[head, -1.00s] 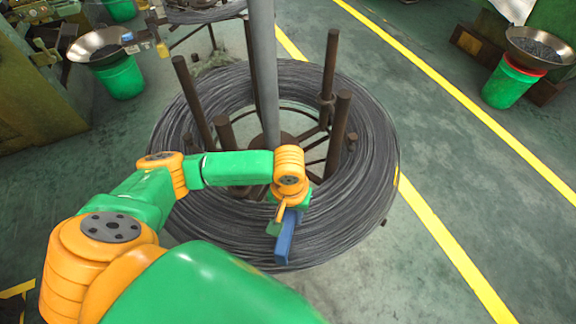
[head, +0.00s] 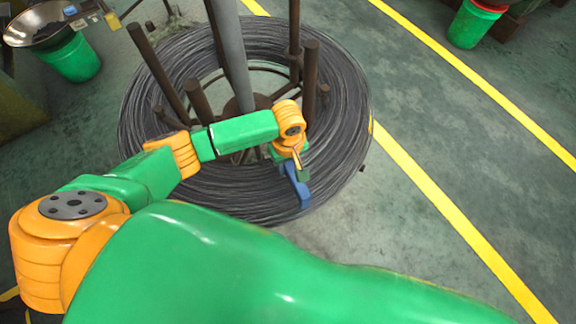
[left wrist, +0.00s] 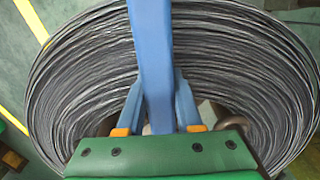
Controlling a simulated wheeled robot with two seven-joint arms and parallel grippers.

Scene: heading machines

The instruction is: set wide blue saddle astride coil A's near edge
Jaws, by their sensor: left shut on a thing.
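The large dark wire coil (head: 215,196), the only coil in clear view, lies around a rack of brown posts; I take it for coil A. My left gripper (head: 290,165) is over its near right part, shut on the blue saddle (head: 299,187). In the left wrist view the saddle (left wrist: 151,60) runs as a long blue bar from between the fingers (left wrist: 158,110) across the wire coil (left wrist: 230,60). In the head view the saddle's lower end overlaps the coil's near outer edge. I cannot tell whether it touches the wire. My right gripper is not in view.
A grey pole (head: 232,60) and brown posts (head: 311,75) rise from the coil's middle, close to my left arm. A bowl on a green bucket (head: 75,60) stands back left, another green bucket (head: 470,24) back right. Floor right of the coil is clear, with yellow lines (head: 440,205).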

